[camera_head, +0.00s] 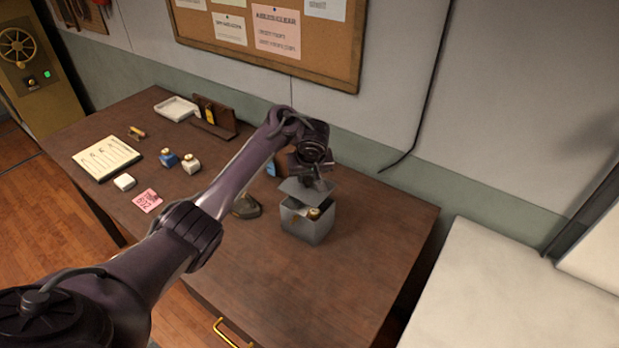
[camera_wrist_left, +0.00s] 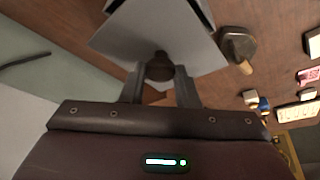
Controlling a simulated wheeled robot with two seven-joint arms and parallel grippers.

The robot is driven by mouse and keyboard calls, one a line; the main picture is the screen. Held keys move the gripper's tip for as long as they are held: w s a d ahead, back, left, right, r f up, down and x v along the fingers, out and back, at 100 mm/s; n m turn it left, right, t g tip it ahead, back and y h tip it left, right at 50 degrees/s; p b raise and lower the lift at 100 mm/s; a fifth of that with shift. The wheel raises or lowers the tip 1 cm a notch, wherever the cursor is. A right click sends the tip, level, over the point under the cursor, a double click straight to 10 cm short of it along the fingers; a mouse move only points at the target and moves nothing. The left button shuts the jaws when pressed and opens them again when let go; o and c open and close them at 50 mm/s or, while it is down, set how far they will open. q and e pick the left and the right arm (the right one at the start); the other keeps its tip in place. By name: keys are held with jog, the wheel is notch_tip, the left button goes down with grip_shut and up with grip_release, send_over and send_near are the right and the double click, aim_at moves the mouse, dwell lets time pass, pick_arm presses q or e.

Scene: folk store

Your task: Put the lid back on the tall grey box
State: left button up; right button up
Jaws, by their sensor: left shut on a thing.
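The tall grey box (camera_head: 306,229) stands upright on the brown desk. Its top is partly open, and a small round tan-topped thing (camera_head: 313,213) shows inside. The grey lid (camera_head: 304,190) is above the box, tilted and set off toward the back left. My left gripper (camera_head: 313,177) is over the box and shut on the lid's knob. In the left wrist view the gripper (camera_wrist_left: 160,80) holds the dark round knob (camera_wrist_left: 160,67), and the lid (camera_wrist_left: 130,35) hides most of the box. Whether the lid touches the rim cannot be told. My right gripper is not in view.
A dark stamp-like object (camera_head: 247,207) stands just left of the box. Ink bottles (camera_head: 190,163), a pink note (camera_head: 148,201), a calendar-like pad (camera_head: 107,158) and a white tray (camera_head: 176,108) lie farther left. The desk (camera_head: 375,250) is clear right of the box.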

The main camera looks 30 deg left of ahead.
aim_at(308, 188)
pick_arm(q)
jog(key=shift+f+b, duration=1.5)
jog(key=shift+b, duration=0.15)
jog(key=shift+f+b, duration=0.4)
jog(key=shift+f, duration=0.55)
jog(key=shift+r+p, duration=0.1)
jog(key=shift+p, duration=0.9)
jog(key=shift+f, duration=0.45)
jog(key=shift+p, duration=0.5)
dwell(0.5)
jog(key=o, duration=1.6)
jog(key=shift+f, duration=0.1)
